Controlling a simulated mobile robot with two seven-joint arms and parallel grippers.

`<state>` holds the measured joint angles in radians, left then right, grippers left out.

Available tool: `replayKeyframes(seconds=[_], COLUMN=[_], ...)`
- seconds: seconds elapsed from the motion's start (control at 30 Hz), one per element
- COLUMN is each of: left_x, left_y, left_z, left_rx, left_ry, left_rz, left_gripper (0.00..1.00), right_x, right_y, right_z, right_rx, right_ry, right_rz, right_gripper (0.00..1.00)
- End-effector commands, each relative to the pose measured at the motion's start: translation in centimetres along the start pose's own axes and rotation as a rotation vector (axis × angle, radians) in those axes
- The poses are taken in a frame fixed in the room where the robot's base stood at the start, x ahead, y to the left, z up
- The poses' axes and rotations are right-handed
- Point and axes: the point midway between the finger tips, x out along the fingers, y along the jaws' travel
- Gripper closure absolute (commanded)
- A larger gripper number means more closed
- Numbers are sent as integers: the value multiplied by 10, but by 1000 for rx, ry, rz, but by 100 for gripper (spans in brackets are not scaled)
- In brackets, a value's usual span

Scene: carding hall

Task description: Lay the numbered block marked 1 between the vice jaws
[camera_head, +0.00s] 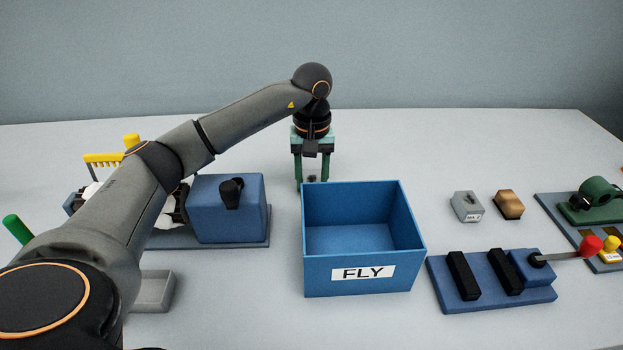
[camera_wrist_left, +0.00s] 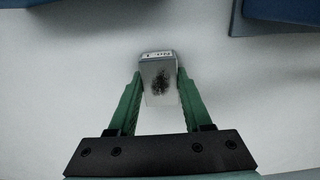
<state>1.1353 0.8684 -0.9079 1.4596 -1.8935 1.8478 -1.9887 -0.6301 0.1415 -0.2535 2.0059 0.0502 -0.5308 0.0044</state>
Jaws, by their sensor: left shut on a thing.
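My left gripper (camera_head: 312,180) is shut on a small grey block, behind the blue FLY box. In the left wrist view the block (camera_wrist_left: 160,80) sits between the green fingertips (camera_wrist_left: 159,84), with a dark smudge on its face and a small label on its far edge. The label seems to read No. 1, but it is too small to be sure. The vice (camera_head: 540,296) stands at the front right: a blue base with two black jaws (camera_head: 463,276), a gap between them, and a red-knobbed handle. The gap is empty. My right gripper is not in view.
The open blue FLY box (camera_head: 362,283) stands between my left gripper and the vice. A grey block labelled No. 2 (camera_head: 466,207) and a brown block (camera_head: 509,205) lie behind the vice. A green fixture (camera_head: 592,200) is at far right. The table's back is clear.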

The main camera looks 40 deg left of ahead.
Motion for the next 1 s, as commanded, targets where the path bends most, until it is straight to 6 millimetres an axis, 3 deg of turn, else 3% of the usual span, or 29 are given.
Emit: replayKeyframes(seconds=[0.33, 0.37, 0.6, 0.87, 1.0], left_x=[2, 3, 3, 1, -10], left_y=[0, 0, 0, 0, 1], left_z=[-1, 0, 0, 0, -1], left_rx=[-1, -1, -1, 0, 0], left_ry=[3, 1, 1, 1, 4], left_rz=[3, 1, 1, 1, 3], left_gripper=[100, 48, 21, 21, 21], right_x=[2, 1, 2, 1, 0], right_y=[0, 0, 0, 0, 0], right_z=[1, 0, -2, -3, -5], right_rx=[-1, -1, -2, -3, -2], right_ry=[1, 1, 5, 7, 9], right_rz=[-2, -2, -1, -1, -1], right_gripper=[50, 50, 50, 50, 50])
